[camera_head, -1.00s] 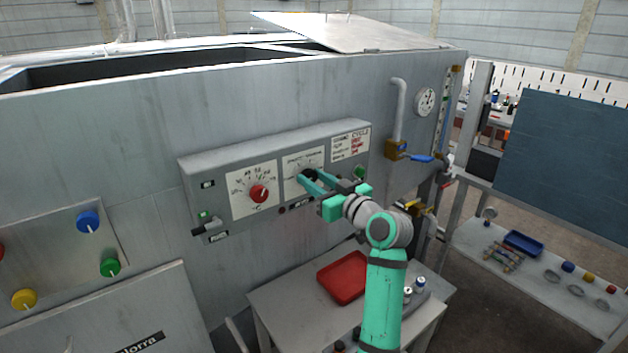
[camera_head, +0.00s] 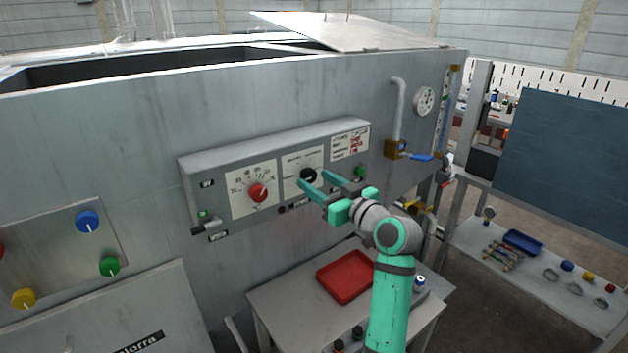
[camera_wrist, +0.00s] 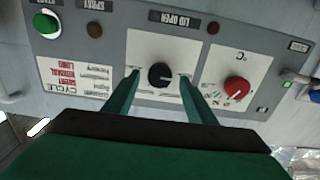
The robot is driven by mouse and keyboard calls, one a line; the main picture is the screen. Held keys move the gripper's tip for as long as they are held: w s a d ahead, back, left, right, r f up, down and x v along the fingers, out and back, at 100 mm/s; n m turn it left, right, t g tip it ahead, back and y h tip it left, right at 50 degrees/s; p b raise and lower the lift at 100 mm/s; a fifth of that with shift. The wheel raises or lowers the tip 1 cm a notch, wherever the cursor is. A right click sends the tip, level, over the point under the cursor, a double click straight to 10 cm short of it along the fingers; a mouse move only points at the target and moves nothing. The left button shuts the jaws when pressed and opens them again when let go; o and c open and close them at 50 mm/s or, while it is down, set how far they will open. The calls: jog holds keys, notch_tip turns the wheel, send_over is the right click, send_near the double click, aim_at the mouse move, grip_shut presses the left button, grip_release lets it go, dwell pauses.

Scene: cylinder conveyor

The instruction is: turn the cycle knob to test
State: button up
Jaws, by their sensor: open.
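The black cycle knob (camera_head: 308,175) sits on a white dial plate in the middle of the grey control panel (camera_head: 222,165). In the wrist view the knob (camera_wrist: 160,75) lies between and beyond my two fingertips, with its pale pointer mark toward the right. My gripper (camera_head: 313,180) is open, its teal fingers reaching toward the panel; it also shows in the wrist view (camera_wrist: 159,76). The fingers are apart from each other, and I cannot tell whether either touches the plate. The dial lettering is too small to read in the head view.
A red temperature knob (camera_head: 259,193) is left of the black knob. A green button (camera_head: 359,171) and a printed cycle card (camera_head: 350,143) are at right. Below stands a table with a red tray (camera_head: 346,277). Pipes and a blue-handled valve (camera_head: 419,157) are further right.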

jog(key=v, duration=0.8)
jog(key=shift+s+d, duration=0.2)
jog(key=shift+s, duration=0.1)
jog(key=shift+f, duration=0.1)
